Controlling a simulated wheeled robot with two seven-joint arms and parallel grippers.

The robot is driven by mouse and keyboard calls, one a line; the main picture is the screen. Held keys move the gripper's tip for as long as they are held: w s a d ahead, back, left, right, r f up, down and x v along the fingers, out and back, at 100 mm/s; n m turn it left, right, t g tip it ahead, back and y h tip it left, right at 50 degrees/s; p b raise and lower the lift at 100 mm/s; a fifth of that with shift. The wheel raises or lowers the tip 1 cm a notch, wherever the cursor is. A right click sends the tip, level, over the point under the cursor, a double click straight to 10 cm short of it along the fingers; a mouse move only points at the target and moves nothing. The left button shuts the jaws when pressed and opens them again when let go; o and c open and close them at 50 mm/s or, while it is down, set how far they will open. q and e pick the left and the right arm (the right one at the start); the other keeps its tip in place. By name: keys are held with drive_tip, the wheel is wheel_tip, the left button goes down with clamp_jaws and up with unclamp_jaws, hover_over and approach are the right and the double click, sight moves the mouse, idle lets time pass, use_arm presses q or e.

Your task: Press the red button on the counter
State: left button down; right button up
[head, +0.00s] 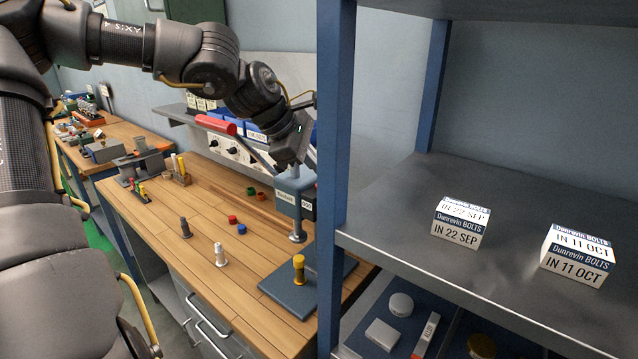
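A small red round piece (232,219), which looks like the red button, sits on the wooden counter (180,215) beside a similar blue piece (241,229). My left arm comes in from the left and reaches over the counter. Its end, with the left gripper (304,150), is beyond and to the right of the red piece, above the grey press and close to the blue shelf post. The fingers are not clear, partly lost against the press and post. My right gripper is not in view.
A press (297,205) with a red-handled lever (215,124) stands at the counter's right; a yellow-topped peg (299,268) is on its base. Two metal pegs stand near the red piece. A shelf with two bolt boxes (461,222) fills the right.

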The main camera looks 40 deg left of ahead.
use_arm(q)
drive_tip(key=shift+r+p, duration=1.1)
drive_tip(key=shift+r, duration=1.2)
drive_tip(key=shift+f, duration=0.1)
